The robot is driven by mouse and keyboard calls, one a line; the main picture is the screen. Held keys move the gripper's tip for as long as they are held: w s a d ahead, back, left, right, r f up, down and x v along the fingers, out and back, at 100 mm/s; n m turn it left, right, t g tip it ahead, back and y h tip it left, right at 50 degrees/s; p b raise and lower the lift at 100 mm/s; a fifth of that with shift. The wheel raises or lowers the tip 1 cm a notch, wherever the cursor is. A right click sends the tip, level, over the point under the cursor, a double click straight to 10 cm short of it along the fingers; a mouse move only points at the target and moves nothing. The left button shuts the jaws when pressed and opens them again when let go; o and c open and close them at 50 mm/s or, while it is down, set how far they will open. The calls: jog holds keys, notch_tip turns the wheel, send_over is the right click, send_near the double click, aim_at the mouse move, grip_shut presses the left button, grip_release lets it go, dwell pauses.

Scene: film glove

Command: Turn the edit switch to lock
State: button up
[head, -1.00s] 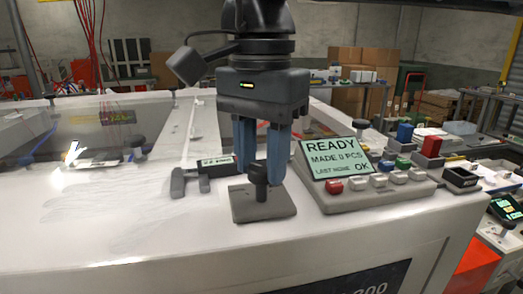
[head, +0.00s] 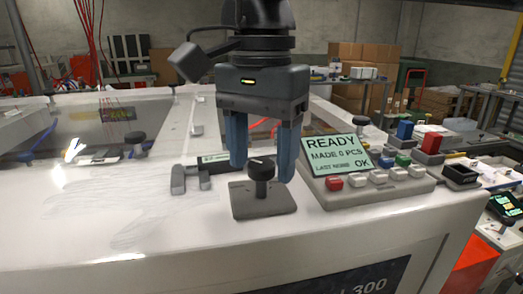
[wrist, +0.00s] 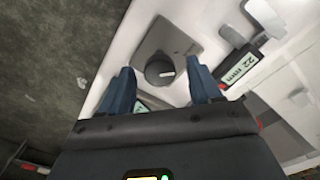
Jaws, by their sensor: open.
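A black knob (head: 261,172) stands upright on a flat grey plate (head: 250,206) on the white machine top; I take it for the edit switch, though no label on it can be read. In the wrist view, the knob (wrist: 160,68) shows a small pale mark on its top, on the plate (wrist: 183,43). My gripper (head: 262,169) points down with its two blue fingers open, one on each side of the knob in the picture. The fingers look apart from the knob, with nothing between them gripped. The wrist view shows my gripper (wrist: 160,74) spread around the knob's outline.
A console with a READY screen (head: 335,154) and several buttons stands close right of the plate. A caliper-like tool with a small display (head: 213,158) lies to the left; its display (wrist: 240,70) reads 22 mm. The white top in front (head: 140,215) is clear.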

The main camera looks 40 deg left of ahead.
aim_at(262, 163)
jog(key=shift+r+b, duration=0.55)
jog(key=shift+r, duration=3.35)
